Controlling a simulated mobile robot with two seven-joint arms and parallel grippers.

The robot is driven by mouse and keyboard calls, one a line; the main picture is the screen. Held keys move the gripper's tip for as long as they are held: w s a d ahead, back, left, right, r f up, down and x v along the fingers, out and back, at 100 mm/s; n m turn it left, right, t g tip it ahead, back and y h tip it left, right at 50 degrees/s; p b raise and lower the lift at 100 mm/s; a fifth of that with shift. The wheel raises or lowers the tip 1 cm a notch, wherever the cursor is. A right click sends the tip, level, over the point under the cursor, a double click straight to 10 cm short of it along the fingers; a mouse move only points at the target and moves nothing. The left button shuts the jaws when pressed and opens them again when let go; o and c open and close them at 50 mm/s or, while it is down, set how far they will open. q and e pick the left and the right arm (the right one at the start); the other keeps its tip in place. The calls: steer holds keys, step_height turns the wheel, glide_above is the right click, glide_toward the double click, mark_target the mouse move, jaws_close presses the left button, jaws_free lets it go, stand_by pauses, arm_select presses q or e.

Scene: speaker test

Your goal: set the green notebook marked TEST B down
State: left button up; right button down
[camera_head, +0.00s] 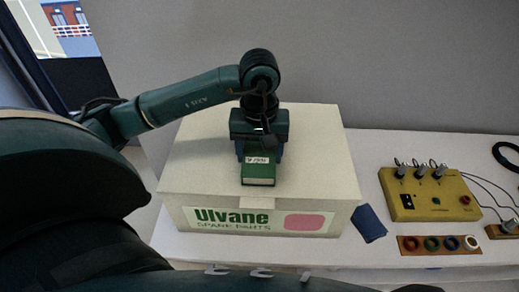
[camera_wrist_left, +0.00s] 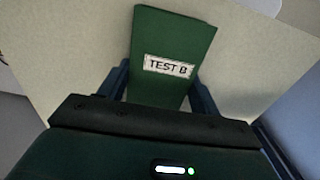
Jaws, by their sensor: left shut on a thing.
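The green notebook marked TEST B (camera_head: 258,173) is in my left gripper (camera_head: 259,152), over the top of a cream box (camera_head: 320,165) labelled Ulvane Spare Parts. In the left wrist view the notebook (camera_wrist_left: 172,50) shows its white TEST B label, and the blue fingers of the left gripper (camera_wrist_left: 160,85) stand at both its sides. The gripper is shut on it. The notebook's lower part is hidden behind the gripper body. I cannot tell whether the notebook touches the box lid. My right gripper is not in view.
The box stands on a white table (camera_head: 330,252). To its right are a dark blue card (camera_head: 369,222), a yellow device (camera_head: 432,195) with knobs and cables, and a brown strip with coloured rings (camera_head: 438,244). The box lid is clear around the notebook. A grey wall (camera_head: 400,60) stands behind.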

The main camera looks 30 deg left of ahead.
mark_target(259, 153)
arm_select(q)
steer(key=shift+f+b, duration=0.25)
steer(key=shift+b, duration=0.1)
steer(key=o, duration=1.1)
steer(key=shift+r, duration=0.15)
steer(key=shift+c, duration=0.2)
steer(key=shift+r+p, duration=0.15)
steer(key=shift+p, duration=0.15)
step_height(259, 153, up, 12)
steer(key=shift+s, duration=0.1)
